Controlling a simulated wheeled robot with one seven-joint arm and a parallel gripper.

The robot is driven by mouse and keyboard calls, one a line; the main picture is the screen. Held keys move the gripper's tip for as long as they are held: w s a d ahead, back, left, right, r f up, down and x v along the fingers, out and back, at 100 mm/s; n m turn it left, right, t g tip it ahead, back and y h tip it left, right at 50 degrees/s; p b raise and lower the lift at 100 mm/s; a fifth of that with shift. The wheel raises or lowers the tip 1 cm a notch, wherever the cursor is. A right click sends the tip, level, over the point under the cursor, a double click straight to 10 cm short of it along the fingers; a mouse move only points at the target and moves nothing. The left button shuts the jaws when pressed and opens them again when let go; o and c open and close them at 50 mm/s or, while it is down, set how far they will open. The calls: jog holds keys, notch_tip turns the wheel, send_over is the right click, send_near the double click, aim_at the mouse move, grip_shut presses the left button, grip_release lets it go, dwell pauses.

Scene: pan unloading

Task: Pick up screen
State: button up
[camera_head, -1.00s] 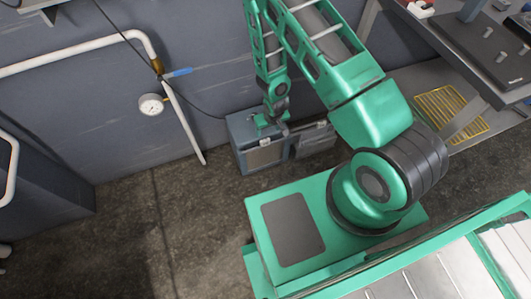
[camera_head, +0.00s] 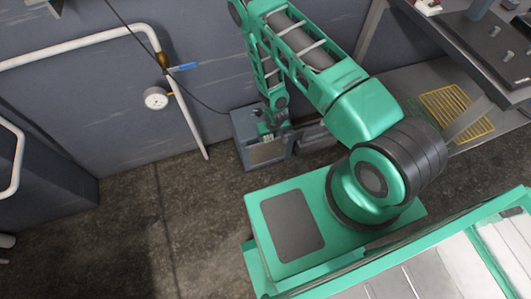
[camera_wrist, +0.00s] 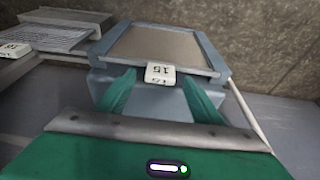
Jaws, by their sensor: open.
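What looks like the screen is a flat brown panel (camera_wrist: 158,48) in a blue-grey frame, in the wrist view, with a white tag (camera_wrist: 160,73) marked 15 on its near edge. In the head view the panel (camera_head: 268,153) shows on a blue-grey box near the wall. My gripper (camera_wrist: 159,78) is open, its green fingers on either side of the tag, with nothing clearly held. In the head view my gripper (camera_head: 270,131) is at the box's top; whether it touches is unclear.
A second grey unit with a ribbed top (camera_wrist: 48,37) and its own white tag stands close on the left in the wrist view. The wall pipe (camera_head: 188,115) and gauge (camera_head: 155,98) are left of the box. A yellow rack (camera_head: 456,112) lies at right. Floor at left is clear.

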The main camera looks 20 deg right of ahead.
jog(key=shift+x, duration=1.05)
jog(key=c, duration=1.2)
jog(key=shift+r, duration=0.15)
notch_tip(320, 180, up, 28)
jog(key=shift+f, duration=0.1)
